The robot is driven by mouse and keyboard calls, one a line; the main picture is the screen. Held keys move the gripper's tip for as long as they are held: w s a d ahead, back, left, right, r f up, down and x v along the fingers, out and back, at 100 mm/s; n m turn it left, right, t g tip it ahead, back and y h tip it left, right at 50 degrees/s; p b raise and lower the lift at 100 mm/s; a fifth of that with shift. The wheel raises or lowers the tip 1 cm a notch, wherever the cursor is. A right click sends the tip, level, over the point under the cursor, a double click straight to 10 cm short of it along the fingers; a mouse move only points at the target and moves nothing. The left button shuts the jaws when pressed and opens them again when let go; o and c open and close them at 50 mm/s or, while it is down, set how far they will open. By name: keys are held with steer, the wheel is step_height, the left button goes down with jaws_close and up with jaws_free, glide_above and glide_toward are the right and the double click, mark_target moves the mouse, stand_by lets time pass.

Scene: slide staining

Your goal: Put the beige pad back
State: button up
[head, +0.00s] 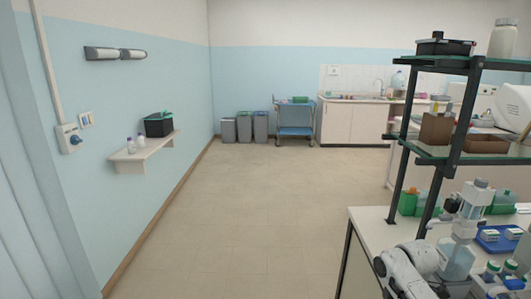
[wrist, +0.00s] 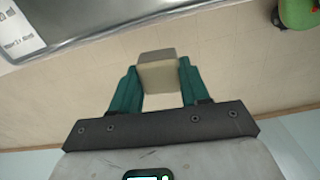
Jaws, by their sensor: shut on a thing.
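In the wrist view, the beige pad (wrist: 158,72) is a small pale block held between the two green fingers of my gripper (wrist: 157,88). The fingers press on its left and right sides, and the pad sticks out a little past their tips. A pale beige surface shows behind it; I cannot tell the gap to that surface. In the head view I cannot make out the pad. My white arm (head: 408,266) shows at the lower right, beside the bench. I cannot pick out a place for the pad in either view.
In the wrist view, a grey metallic-looking labelled object (wrist: 75,22) fills the upper left, and a green object (wrist: 298,14) sits at the upper right. In the head view, a dark-framed glass rack (head: 455,155) stands over the bench, with a blue tray (head: 492,246) nearby. The floor (head: 240,210) is clear.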

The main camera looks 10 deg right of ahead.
steer(key=s+a+f+m, duration=0.2)
steer(key=a+m, duration=0.3)
steer(key=a, duration=0.3)
steer(key=s+a+f+m+b, duration=0.1)
steer(key=s+a+f+m, duration=0.2)
steer(key=a, duration=0.5)
steer(key=s+a+f+m+b, duration=0.1)
steer(key=s+a+f+m, duration=0.2)
steer(key=s+a+m, duration=0.3)
steer(key=shift+s+a+m, duration=0.2)
steer(key=shift+a+m, duration=0.1)
steer(key=shift+a, duration=0.95)
steer(key=shift+a+f, duration=0.1)
